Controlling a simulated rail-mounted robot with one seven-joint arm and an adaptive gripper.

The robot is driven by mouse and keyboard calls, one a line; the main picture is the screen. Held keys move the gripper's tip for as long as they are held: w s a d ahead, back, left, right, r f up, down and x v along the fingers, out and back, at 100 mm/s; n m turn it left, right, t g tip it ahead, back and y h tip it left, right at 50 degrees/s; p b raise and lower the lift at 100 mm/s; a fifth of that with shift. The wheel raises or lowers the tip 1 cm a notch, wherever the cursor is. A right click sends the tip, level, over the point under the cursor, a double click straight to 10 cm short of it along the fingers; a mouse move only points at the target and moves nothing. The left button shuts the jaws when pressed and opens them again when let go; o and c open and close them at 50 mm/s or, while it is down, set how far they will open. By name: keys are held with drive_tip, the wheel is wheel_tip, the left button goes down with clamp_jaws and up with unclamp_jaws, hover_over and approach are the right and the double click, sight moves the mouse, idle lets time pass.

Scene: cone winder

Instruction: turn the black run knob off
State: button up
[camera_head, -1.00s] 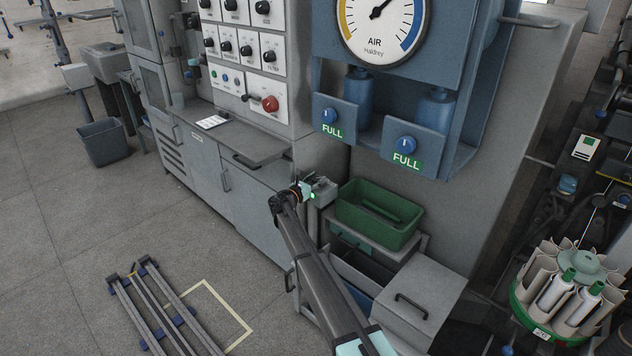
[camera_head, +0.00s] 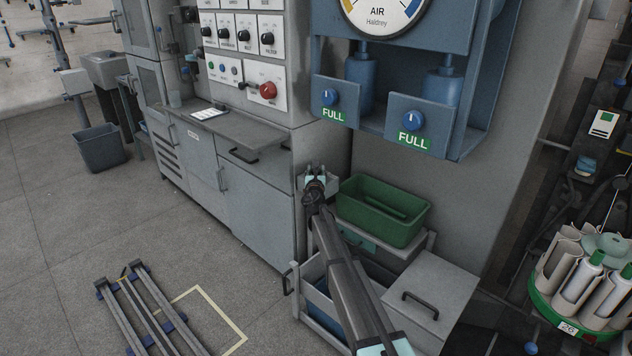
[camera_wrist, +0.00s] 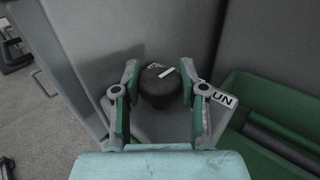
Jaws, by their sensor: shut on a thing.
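The black run knob (camera_wrist: 158,92) is round and sits on a small grey box (camera_wrist: 150,126), with a short white mark on its top. My gripper (camera_wrist: 159,76) has one finger on each side of the knob and is shut on it. A white label (camera_wrist: 222,98) beside the right finger reads "UN", its first part hidden by that finger. In the head view, my gripper (camera_head: 315,181) is at the small grey box on the cabinet's side. The knob is hidden there behind my gripper and arm.
A green bin (camera_head: 385,208) stands close to the right of the box, on a grey cart. A grey cabinet (camera_head: 255,215) is to the left. Blue air units with "FULL" labels hang above right. Open floor lies at the left.

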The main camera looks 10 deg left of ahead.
drive_tip(key=shift+w+r+n+y+b, duration=0.1)
drive_tip(key=shift+n+y+b, duration=0.3)
drive_tip(key=shift+y+b, duration=0.35)
drive_tip(key=o, duration=1.1)
drive_tip(key=s, duration=0.4)
drive_tip(key=s+d, duration=0.1)
drive_tip(key=s, duration=0.3)
drive_tip(key=s+d, duration=0.1)
drive_tip(key=s, duration=0.3)
